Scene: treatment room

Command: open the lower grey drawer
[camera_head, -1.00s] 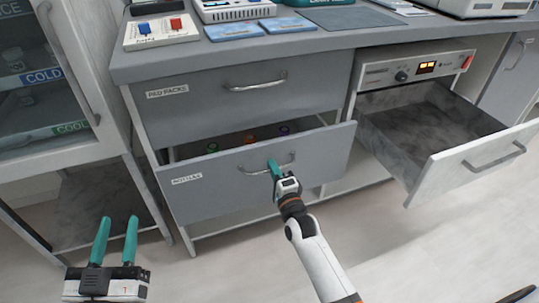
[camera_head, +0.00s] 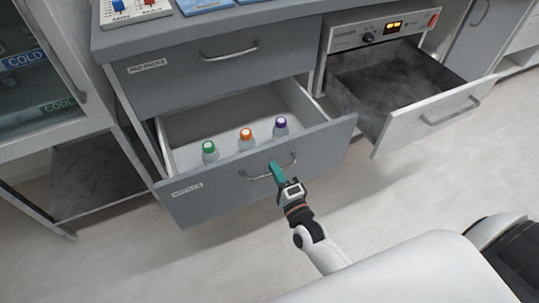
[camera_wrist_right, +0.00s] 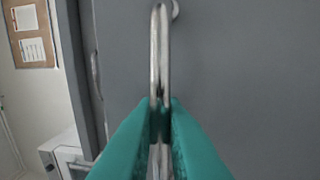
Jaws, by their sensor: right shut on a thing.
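The lower grey drawer (camera_head: 225,186) stands well out from the cabinet, with its white inside showing. Three bottles stand in it: one with a green cap (camera_head: 209,150), one with an orange cap (camera_head: 246,138) and one with a purple cap (camera_head: 280,126). My right gripper (camera_head: 275,171) is shut on the metal handle (camera_head: 291,163) of this drawer. In the right wrist view the teal fingers pinch the handle bar (camera_wrist_right: 159,60) in front of the grey drawer front. My left gripper is out of view.
The upper grey drawer (camera_head: 225,66) is closed. To the right, a drawer with a pale front (camera_head: 432,117) stands open. A glass-door cabinet (camera_head: 45,75) is at the left. The floor (camera_head: 120,260) in front is clear.

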